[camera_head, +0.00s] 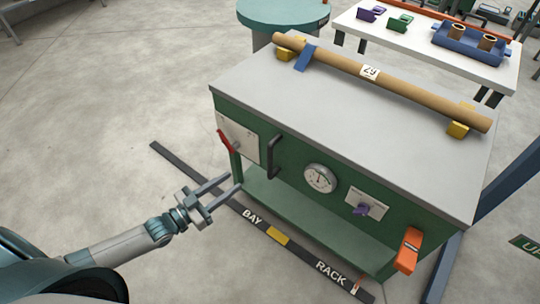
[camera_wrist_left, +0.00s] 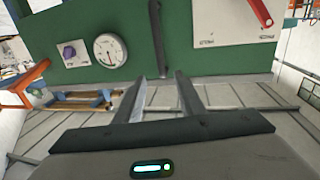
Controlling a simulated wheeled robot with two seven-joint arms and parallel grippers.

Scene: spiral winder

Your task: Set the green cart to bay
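The green cart (camera_head: 320,205) with a grey top stands in the middle of the head view. A black upright handle (camera_head: 273,156) is on its front face; it also shows in the left wrist view (camera_wrist_left: 158,38). A floor strip along the cart's front is marked BAY (camera_head: 252,217) and RACK (camera_head: 331,274), with a yellow patch (camera_head: 278,236) between them. My left gripper (camera_head: 226,188) is open and empty, in front of and left of the handle, apart from it. In the left wrist view the handle is ahead, slightly left of the fingers' midline. My right gripper is out of view.
A cardboard tube (camera_head: 400,87) labelled 29 lies on top. A white table (camera_head: 440,55) stands behind. Floor on the left is clear.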

